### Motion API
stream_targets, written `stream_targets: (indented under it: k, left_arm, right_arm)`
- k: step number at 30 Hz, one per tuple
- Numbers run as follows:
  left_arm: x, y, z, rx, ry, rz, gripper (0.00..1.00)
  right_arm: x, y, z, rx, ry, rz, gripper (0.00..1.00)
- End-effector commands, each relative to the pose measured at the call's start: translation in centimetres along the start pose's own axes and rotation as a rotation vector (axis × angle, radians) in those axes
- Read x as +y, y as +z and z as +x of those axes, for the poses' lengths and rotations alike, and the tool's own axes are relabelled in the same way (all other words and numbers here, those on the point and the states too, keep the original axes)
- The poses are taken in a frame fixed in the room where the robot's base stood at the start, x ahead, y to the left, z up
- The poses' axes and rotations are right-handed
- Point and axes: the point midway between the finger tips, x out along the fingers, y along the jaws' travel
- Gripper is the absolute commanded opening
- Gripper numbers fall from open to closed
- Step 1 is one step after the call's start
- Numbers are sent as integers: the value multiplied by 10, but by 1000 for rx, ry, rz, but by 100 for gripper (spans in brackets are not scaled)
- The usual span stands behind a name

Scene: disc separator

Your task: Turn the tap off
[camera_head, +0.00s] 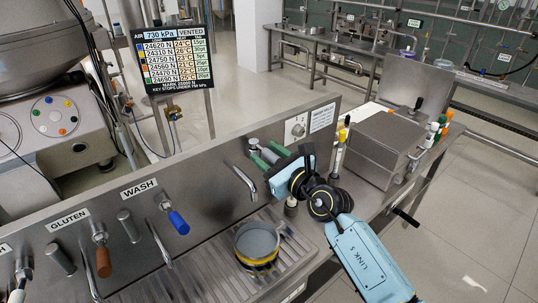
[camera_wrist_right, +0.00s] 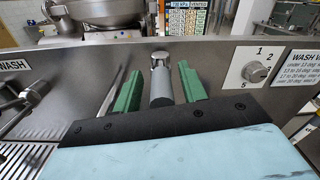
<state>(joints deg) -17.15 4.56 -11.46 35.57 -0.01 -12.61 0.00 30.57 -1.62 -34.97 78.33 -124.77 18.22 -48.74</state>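The tap has a metal body (camera_head: 253,143) on the steel back panel and a curved spout (camera_head: 242,181) beside it. In the right wrist view its grey cylindrical handle (camera_wrist_right: 161,88) points towards me from a round metal knob (camera_wrist_right: 160,60). My right gripper (camera_head: 266,159) is at this tap. Its two green fingers (camera_wrist_right: 163,86) lie one on each side of the grey handle, with a visible gap on the left and a narrower one on the right. A steel pot (camera_head: 257,241) with a yellow band stands on the drain grate below. My left gripper is out of view.
A blue-handled tap (camera_head: 178,222) under the WASH label and a brown-handled tap (camera_head: 103,262) under GLUTEN are further left. A numbered dial (camera_head: 298,128) is on the panel right of my gripper. A steel box (camera_head: 379,147) and several bottles stand at the right.

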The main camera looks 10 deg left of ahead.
Motion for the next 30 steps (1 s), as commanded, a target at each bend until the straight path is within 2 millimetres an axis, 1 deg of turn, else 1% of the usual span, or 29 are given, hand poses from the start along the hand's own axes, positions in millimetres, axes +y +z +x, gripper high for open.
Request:
stream_targets:
  k: [7, 11, 14, 17, 24, 27, 30]
  left_arm:
    - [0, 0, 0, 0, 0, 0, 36]
    - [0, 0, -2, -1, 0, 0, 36]
    - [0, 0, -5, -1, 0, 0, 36]
    - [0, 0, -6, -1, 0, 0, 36]
    - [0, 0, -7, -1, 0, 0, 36]
    - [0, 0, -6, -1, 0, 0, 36]
    - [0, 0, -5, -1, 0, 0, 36]
  right_arm:
    - [-1, 0, -1, 0, 0, 0, 41]
    - [-1, 0, -8, 1, -1, 2, 41]
    - [-1, 0, -22, 1, -1, 0, 41]
    - [-1, -1, -41, 1, -1, 0, 41]
    - [0, -1, -90, 2, -1, -2, 41]
    - [0, -1, -107, 1, -1, 0, 41]
    - [0, -1, -121, 1, 0, 0, 41]
